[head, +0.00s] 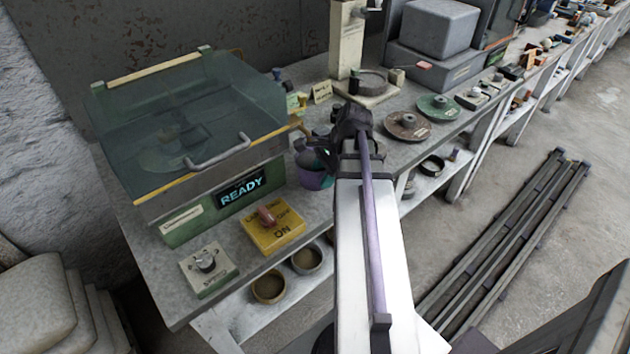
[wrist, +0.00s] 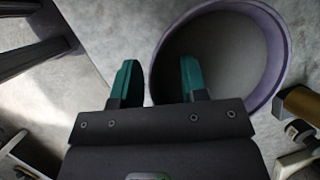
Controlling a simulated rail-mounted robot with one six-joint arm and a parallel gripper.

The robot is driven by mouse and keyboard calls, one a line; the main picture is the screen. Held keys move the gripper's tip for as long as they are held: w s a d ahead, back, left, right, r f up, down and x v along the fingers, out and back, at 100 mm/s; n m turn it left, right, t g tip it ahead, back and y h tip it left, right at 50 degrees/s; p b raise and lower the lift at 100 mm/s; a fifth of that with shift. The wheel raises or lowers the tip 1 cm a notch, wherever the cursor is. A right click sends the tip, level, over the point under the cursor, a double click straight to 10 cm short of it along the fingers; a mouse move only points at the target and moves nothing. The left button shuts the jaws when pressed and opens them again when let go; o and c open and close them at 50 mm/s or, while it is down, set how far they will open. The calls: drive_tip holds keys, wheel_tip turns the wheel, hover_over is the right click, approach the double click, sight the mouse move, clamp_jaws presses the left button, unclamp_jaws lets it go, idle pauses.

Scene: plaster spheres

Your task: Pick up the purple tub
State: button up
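The purple tub (head: 312,179) stands on the grey workbench, right of the green machine, partly hidden behind my arm. In the wrist view the tub (wrist: 284,58) shows from above as a round purple rim with a grey, seemingly empty inside. My gripper (wrist: 160,78) has two teal fingers spread apart. The left finger is outside the rim and the right finger overlaps the tub's opening, with the near-left wall between them. How deep they reach is unclear. In the head view my gripper (head: 333,152) is at the tub, mostly hidden by my own wrist.
The glass-lidded machine (head: 240,192) reading READY stands left of the tub. A yellow switch box (head: 273,232) is in front of it. A stand with a white column (head: 346,45) is behind. A brass-coloured cylinder (wrist: 302,104) is close to the tub's right side.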

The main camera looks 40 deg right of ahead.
clamp_jaws()
idle(0.3)
idle(1.1)
